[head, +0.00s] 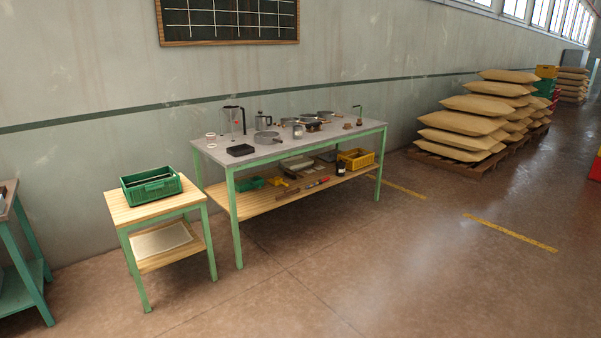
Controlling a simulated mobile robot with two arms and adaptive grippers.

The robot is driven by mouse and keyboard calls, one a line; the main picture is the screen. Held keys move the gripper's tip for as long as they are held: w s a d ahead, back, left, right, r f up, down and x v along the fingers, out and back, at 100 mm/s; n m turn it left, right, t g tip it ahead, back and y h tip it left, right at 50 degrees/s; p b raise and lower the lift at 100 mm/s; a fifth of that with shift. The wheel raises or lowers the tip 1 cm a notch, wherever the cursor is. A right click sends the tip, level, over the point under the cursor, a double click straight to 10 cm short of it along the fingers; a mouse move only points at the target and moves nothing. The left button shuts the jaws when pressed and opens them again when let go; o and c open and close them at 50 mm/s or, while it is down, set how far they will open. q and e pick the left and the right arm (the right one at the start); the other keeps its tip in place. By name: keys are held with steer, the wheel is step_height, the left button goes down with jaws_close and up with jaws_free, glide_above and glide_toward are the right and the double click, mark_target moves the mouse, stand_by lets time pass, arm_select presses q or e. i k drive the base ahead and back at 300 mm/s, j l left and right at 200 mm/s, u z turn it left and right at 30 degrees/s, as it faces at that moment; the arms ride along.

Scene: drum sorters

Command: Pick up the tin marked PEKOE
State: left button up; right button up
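I cannot make out any tin marked PEKOE; no label is readable at this distance. A long table (215,152) with a grey top and green legs stands against the wall and bears several small metal vessels. A small metallic cylinder (297,131) stands near the middle of the tabletop; I cannot tell what it is. A dark jar-like item (341,167) stands on the table's lower wooden shelf (262,203). Neither of my grippers is in view.
A small wooden-topped stand (128,214) bears a green crate (152,190). Part of another green-legged table (22,284) is at the left edge. Stacked sacks (463,138) lie on pallets at the right. The floor in front is clear, with yellow lines (510,232).

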mark_target(298, 129)
steer(key=i, duration=2.6)
